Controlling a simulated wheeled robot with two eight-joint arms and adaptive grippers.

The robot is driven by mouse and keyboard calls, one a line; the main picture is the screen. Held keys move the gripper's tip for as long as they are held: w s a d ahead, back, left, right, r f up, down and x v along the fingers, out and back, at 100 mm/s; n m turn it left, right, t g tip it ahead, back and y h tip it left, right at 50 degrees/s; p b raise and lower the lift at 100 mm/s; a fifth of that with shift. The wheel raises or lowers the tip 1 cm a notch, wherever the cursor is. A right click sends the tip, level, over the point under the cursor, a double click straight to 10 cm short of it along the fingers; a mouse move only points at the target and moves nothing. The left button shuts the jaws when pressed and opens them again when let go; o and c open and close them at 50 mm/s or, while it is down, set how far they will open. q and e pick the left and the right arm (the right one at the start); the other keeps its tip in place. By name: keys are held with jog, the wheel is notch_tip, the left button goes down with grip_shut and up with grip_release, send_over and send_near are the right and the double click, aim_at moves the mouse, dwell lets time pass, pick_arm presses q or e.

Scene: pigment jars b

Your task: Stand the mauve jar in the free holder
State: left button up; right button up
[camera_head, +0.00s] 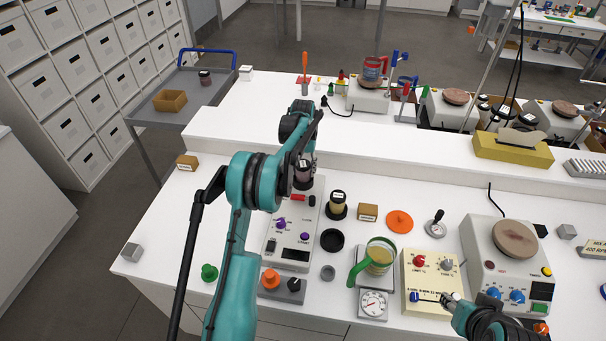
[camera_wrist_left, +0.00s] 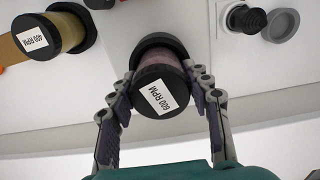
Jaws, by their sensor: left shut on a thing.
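The mauve jar (camera_wrist_left: 160,55), with a black lid labelled 600 RPM, is between the fingers of my left gripper (camera_wrist_left: 165,92), which is shut on it. In the head view the jar (camera_head: 304,174) shows partly behind my left arm, at the back of a grey control unit (camera_head: 270,246). A black ring shows around or behind its far end in the wrist view; I cannot tell if the jar is seated. An empty black round holder (camera_head: 331,240) lies on the bench. A yellow jar (camera_head: 337,202) stands in another black holder. My right gripper (camera_head: 455,300) is at the lower right; its opening is unclear.
A green-handled beaker (camera_head: 379,258) stands on a scale right of the empty holder. A cardboard-coloured block (camera_head: 367,212) and an orange disc (camera_head: 399,222) lie near the yellow jar. A yellowish control box (camera_head: 432,277) and a hotplate (camera_head: 508,265) stand further right.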

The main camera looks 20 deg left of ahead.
aim_at(303, 164)
pick_arm(q)
jog(key=shift+r+p, duration=0.3)
jog(key=shift+r, duration=0.45)
jog(key=shift+r+p, duration=0.65)
jog(key=shift+r, duration=0.6)
jog(key=shift+f, duration=0.1)
